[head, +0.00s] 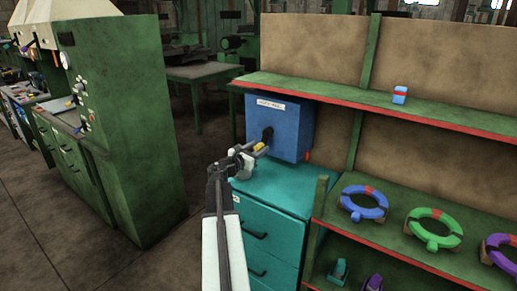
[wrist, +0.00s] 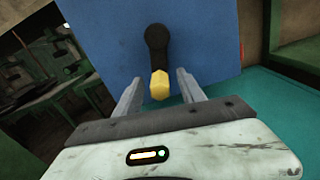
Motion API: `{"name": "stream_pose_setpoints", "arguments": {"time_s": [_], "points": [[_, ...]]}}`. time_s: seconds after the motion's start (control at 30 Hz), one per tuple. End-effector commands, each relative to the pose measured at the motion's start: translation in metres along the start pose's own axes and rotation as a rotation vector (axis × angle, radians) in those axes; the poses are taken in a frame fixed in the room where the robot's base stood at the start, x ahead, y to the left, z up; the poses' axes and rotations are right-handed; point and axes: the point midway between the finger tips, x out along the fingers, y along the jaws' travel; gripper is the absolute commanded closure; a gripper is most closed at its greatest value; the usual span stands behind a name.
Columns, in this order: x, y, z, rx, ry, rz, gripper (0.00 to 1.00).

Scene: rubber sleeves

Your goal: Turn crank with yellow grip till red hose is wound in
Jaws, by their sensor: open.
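The blue reel box (head: 292,127) stands on a teal cabinet, with a white label at its top. Its black crank arm (head: 267,134) is on the front face and hangs downward in the wrist view (wrist: 158,42). The yellow grip (wrist: 159,85) is at the crank's lower end, pointing toward my gripper. My gripper (wrist: 158,76) is open, with one finger on each side of the yellow grip and visible gaps between. In the head view my gripper (head: 255,151) partly covers the grip. Only a small red bit (head: 307,156) shows at the box's right side; I cannot tell whether it is hose.
The teal cabinet top (head: 285,188) is bare around the box. A green shelf (head: 400,107) overhangs it, carrying a small blue-and-red block (head: 399,95). Coloured rings, including a blue one (head: 350,207), lie on the lower right shelf. A green machine (head: 125,130) stands left.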

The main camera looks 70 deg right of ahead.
Motion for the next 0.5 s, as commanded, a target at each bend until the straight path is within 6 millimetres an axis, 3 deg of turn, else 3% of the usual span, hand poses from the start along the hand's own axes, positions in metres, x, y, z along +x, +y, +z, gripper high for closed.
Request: {"name": "stream_pose_setpoints", "arguments": {"time_s": [0.23,0.4,0.5], "points": [[0.0031,-0.0005,0.0,0.001,0.0,0.0,0.53],[0.003,-0.0005,0.0,0.001,0.0,0.0,1.0],[0.003,-0.0007,0.0,0.001,0.0,0.0,1.0]]}}
